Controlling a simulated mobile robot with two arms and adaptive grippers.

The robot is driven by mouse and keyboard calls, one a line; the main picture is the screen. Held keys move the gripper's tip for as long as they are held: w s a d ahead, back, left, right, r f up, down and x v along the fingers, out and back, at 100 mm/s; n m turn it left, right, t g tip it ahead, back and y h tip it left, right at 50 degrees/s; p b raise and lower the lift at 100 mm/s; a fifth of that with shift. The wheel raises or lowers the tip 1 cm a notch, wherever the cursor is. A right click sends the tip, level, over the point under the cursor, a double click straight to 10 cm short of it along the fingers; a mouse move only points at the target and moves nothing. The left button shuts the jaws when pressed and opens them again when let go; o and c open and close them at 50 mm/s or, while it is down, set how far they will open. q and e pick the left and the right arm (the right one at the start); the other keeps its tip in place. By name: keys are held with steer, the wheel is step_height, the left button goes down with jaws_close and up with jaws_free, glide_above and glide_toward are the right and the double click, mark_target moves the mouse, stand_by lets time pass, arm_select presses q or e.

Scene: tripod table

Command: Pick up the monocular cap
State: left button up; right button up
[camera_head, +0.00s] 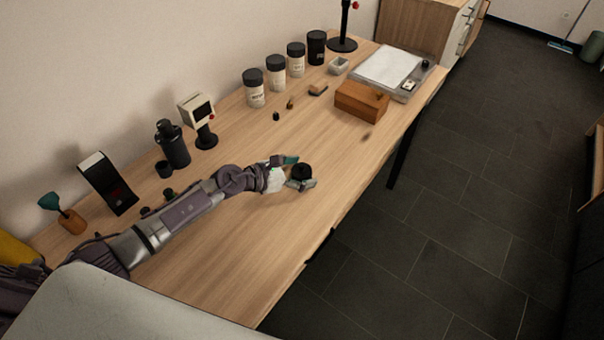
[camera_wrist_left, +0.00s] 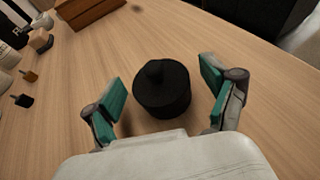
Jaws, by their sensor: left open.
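The black monocular cap (camera_head: 302,171) stands on the wooden table (camera_head: 240,225). In the left wrist view the gripper (camera_wrist_left: 163,97) shows a gap between each pad and the cap, the right gap slightly larger. A black monocular-like device (camera_head: 173,144) stands upright near the wall. My right gripper is not in view.
A brown wooden box (camera_head: 361,100) and a grey tray (camera_head: 415,82) lie at the far end. Several black-lidded jars (camera_head: 255,90) line the wall. Small dark pieces (camera_head: 276,116) lie between. The table's front edge is near the cap. The table right of my gripper is clear.

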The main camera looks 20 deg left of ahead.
arm_select(q)
steer(key=shift+w+d+f, duration=0.1)
steer(key=shift+w+d, duration=0.05)
steer(key=shift+w, duration=0.05)
steer(key=c, duration=0.9)
